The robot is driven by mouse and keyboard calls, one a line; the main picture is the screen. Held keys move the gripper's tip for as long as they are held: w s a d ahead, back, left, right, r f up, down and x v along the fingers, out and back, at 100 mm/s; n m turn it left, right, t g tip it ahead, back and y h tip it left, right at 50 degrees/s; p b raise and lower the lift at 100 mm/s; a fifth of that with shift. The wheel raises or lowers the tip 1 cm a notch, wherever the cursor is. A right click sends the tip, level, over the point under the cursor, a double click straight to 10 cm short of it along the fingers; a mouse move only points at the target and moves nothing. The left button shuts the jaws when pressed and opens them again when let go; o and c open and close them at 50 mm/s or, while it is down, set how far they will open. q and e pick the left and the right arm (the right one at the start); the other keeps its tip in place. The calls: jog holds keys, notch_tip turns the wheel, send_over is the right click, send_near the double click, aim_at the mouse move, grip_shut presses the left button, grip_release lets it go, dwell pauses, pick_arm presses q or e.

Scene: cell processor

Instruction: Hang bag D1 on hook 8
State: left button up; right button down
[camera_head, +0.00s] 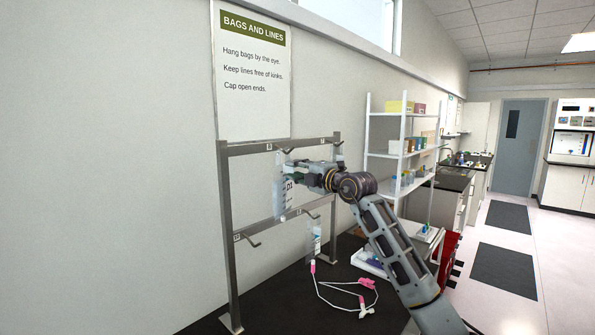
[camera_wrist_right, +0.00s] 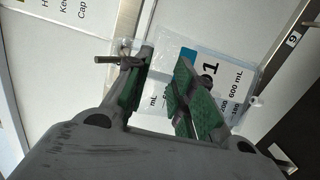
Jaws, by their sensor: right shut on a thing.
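Bag D1 (camera_head: 279,199) is a clear bag with a white label, hanging upright below my right gripper in front of the rack. My right gripper (camera_head: 291,173) is shut on its upper part. In the right wrist view the bag (camera_wrist_right: 240,88) lies behind and between the green-padded fingers (camera_wrist_right: 165,88). Hook 8 (camera_head: 283,150) sticks out from the rack's upper bar, just above the gripper. A metal hook tip (camera_wrist_right: 112,61) shows beside one finger near the bag's top edge. I cannot tell whether it passes through the bag's eye. My left gripper is out of view.
The metal rack (camera_head: 228,230) stands on a dark bench (camera_head: 285,312) by the wall. Another bag (camera_head: 314,240) hangs at its lower bar. A pink-ended line (camera_head: 340,290) lies on the bench. White shelves (camera_head: 369,133) stand to the right.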

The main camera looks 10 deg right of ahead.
jog(key=shift+w+a+f, duration=0.1)
jog(key=shift+a+f, duration=0.05)
jog(key=shift+f, duration=0.45)
jog(key=c, duration=1.5)
grip_release()
jog(key=o, duration=0.4)
jog(key=shift+w+r, duration=0.1)
jog(key=shift+w, duration=0.1)
jog(key=o, duration=0.5)
jog(key=shift+s+r, duration=0.1)
jog(key=shift+c, duration=0.2)
jog(key=b+v, duration=0.2)
jog(key=v, duration=0.5)
jog(key=shift+r, duration=0.15)
jog(key=shift+s, duration=0.1)
